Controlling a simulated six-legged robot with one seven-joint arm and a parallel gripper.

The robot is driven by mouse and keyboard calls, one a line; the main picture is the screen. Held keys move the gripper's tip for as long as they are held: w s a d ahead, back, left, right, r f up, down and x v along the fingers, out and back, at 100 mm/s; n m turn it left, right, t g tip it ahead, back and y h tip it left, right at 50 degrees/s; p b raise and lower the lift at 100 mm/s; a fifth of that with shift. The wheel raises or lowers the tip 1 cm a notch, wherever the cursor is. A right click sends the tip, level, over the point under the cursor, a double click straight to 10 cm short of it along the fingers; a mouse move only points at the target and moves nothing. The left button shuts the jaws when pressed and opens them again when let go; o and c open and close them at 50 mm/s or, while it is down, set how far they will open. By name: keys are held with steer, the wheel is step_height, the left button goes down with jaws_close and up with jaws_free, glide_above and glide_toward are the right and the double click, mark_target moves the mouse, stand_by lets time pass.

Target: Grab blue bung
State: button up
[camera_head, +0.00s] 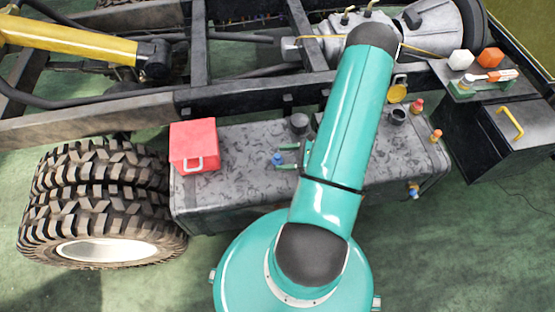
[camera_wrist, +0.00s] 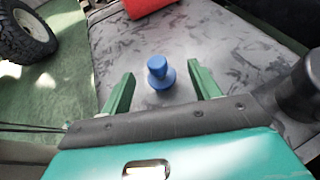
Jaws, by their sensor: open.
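The blue bung (camera_wrist: 160,72) stands upright on the grey tank top, with a narrow knob above a wider base. In the head view the blue bung (camera_head: 277,159) shows at the tips of my gripper, right of the red box. My gripper (camera_wrist: 160,85) is open, with one green finger on each side of the bung and a visible gap on both sides. In the head view my gripper (camera_head: 278,157) is partly hidden by my arm. No contact between fingers and bung is visible.
A red box (camera_head: 194,146) with a white handle sits at the tank's left end. A dark round post (camera_wrist: 302,90) stands close right of my gripper. Frame rails (camera_head: 90,124) run behind.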

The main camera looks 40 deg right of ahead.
mark_target(273, 159)
steer(key=x, duration=0.5)
steer(key=shift+f, duration=0.25)
steer(key=c, duration=1.1)
